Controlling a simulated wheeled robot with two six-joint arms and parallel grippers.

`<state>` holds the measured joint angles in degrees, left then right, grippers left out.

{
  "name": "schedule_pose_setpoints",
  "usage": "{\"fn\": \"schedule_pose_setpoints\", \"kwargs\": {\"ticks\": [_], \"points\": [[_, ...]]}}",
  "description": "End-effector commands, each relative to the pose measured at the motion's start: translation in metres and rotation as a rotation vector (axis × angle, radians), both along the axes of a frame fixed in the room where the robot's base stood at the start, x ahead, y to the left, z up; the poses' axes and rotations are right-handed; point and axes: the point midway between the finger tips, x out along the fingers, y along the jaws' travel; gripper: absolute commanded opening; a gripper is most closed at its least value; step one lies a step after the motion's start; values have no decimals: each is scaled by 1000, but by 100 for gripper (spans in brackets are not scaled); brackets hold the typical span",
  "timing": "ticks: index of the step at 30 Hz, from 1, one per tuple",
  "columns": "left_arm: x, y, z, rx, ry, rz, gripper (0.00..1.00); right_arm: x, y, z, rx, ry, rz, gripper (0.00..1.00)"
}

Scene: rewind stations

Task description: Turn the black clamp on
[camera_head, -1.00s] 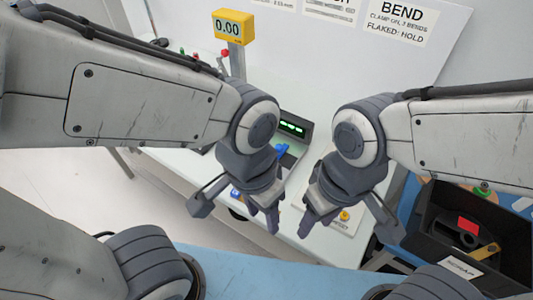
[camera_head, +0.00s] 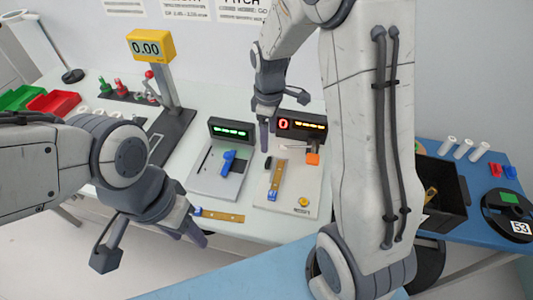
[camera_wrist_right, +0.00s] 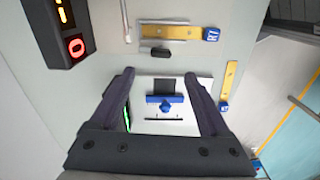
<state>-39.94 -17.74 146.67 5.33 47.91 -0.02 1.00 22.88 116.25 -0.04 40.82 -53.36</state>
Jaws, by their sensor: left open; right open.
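A small black clamp (camera_wrist_right: 155,53) lies beside a gold strip with a blue tag (camera_wrist_right: 170,34) on the right-hand station, in the right wrist view. In the head view the clamp (camera_head: 267,164) shows small and dark, left of the strip (camera_head: 276,178). My right gripper (camera_head: 268,128) is open and empty, above the stations near their displays. In its wrist view the open fingers (camera_wrist_right: 166,78) frame the left-hand station with its blue lever (camera_wrist_right: 166,103), and the clamp lies just beyond the fingertips. My left gripper (camera_head: 195,226) is open and empty at the table's front edge.
A green-lit display (camera_head: 231,131) and a red "0" display (camera_head: 302,126) stand behind the stations. A second gold strip (camera_head: 220,216) lies near my left gripper. A yellow scale readout (camera_head: 150,46) rises at left. A black bin (camera_head: 442,190) stands at right.

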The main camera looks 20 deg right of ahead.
Motion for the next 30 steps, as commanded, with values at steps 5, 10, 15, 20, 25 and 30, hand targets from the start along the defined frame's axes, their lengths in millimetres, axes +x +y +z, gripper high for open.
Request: {"fn": "schedule_pose_setpoints", "kwargs": {"ticks": [5, 10, 15, 20, 25, 30], "points": [[0, 0, 2, 0, 0, 0, 50, -1, 1, -28, 0, 7, 3, 80], [0, 0, 4, 0, 0, 0, 50, -2, 2, -61, 0, 7, 3, 80], [0, 0, 6, 0, 0, 0, 50, -1, 2, -85, 1, 4, 2, 80], [0, 0, 6, 0, 0, 0, 50, -1, 2, -97, 0, 2, 2, 80], [0, 0, 6, 0, 0, 0, 50, -1, 2, -99, 1, 1, 2, 80], [0, 0, 6, 0, 0, 0, 50, -1, 2, -99, 1, 1, 2, 65]]}}
